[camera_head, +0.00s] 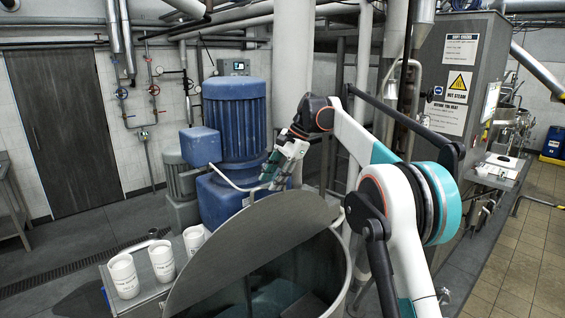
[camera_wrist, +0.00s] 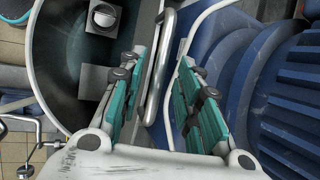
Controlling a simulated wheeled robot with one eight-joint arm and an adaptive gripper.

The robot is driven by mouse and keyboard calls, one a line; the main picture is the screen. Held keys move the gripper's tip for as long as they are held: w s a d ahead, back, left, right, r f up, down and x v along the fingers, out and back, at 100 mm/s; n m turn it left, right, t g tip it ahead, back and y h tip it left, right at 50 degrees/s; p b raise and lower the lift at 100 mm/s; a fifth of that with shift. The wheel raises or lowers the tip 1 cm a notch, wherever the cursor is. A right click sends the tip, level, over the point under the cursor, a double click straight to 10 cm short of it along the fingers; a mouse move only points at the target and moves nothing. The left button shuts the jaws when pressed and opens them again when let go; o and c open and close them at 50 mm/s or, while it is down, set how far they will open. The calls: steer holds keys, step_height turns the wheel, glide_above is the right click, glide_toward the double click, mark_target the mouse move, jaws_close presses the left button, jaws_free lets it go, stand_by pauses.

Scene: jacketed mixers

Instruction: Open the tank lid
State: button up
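The grey half-disc tank lid (camera_head: 250,240) is tilted up over the round metal tank (camera_head: 347,272), and the dark tank inside shows below its straight edge. My gripper (camera_head: 272,172) is behind the lid's upper edge in the head view. In the wrist view, my gripper (camera_wrist: 163,62) has its two teal fingers apart. A bent steel handle bar (camera_wrist: 154,88) runs between them, with gaps visible on both sides; I cannot tell whether either finger touches it. The handle is hidden behind the lid in the head view. The tank's inside (camera_wrist: 60,60) shows left of the fingers.
A large blue motor (camera_head: 235,115) stands just behind the lid and fills the right of the wrist view (camera_wrist: 275,85). White containers (camera_head: 123,275) stand on a shelf left of the tank. A grey control cabinet (camera_head: 455,75) stands at right.

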steer(key=v, duration=0.9)
steer(key=s+d+f+n+t+h+b, duration=0.1)
steer(key=s+d+f+n+b, duration=0.1)
steer(key=s+f+b, duration=0.5)
steer(key=s+d+f+n+t+h+b, duration=0.1)
steer(key=s+d+f+t+b, duration=0.15)
steer(key=s+b, duration=0.4)
steer(key=s+d+f+n+t+h+b, duration=0.15)
steer(key=s+f+b, duration=0.3)
steer(key=s, duration=0.45)
steer(key=s+d+f+n+b, duration=0.1)
steer(key=s+f+b, duration=0.2)
steer(key=s+f, duration=0.5)
steer(key=s+d+f+n+t+h+b, duration=0.1)
steer(key=s+f+b, duration=0.3)
steer(key=s+f, duration=0.4)
steer(key=s+d+f+n+t+h+b, duration=0.1)
steer(key=s+f, duration=0.6)
steer(key=f, duration=0.8)
steer(key=d+n+b, duration=0.1)
steer(key=n+b, duration=0.1)
steer(key=shift+s+d+b, duration=0.4)
